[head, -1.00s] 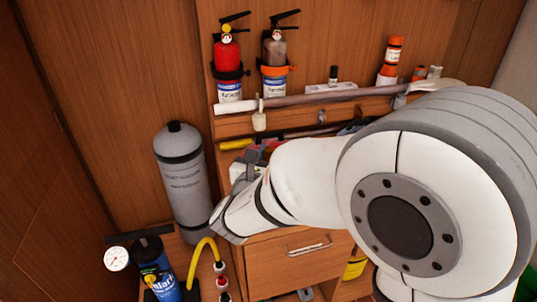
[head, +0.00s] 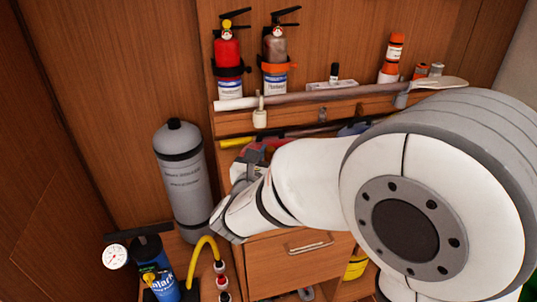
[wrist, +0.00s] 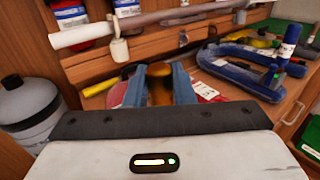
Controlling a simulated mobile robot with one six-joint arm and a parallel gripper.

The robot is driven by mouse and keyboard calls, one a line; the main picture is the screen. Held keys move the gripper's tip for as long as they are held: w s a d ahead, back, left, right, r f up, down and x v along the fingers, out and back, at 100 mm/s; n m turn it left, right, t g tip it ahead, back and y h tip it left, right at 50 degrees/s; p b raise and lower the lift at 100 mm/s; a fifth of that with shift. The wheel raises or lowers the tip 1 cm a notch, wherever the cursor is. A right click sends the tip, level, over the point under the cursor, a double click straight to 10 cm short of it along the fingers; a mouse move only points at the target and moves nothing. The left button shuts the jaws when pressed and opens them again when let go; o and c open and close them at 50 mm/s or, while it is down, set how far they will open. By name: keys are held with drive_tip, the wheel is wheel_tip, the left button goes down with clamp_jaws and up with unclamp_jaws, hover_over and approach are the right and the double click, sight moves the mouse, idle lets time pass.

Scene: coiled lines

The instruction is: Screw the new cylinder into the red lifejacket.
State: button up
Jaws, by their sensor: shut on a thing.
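My gripper (wrist: 158,76) shows in the wrist view with its two blue fingers closed on a dark amber-brown cylinder (wrist: 160,90). The cylinder stands between the fingers, and its lower part is hidden by my wrist. Red parts of the lifejacket (wrist: 205,91) show on both sides of the fingers, on the counter beneath. I cannot tell whether the cylinder touches the lifejacket. In the head view my gripper (head: 244,172) is over the counter's left end, with a little red of the lifejacket (head: 252,152) behind it. My arm hides most of the jacket there.
A blue lifejacket (wrist: 240,76) lies to the right, with a blue-and-white bottle (wrist: 286,50) beside it. A long pole (head: 330,94) runs along the shelf behind. Two extinguishers hang above. A grey tank (head: 183,185) and a pump (head: 158,275) stand left.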

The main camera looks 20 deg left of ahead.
drive_tip(key=o, duration=1)
drive_tip(key=shift+f, duration=0.1)
drive_tip(key=shift+o, duration=0.2)
drive_tip(key=s, duration=0.7)
drive_tip(key=shift+s+a+b, duration=0.15)
drive_tip(key=shift+s+b, duration=0.2)
drive_tip(key=shift+s, duration=0.05)
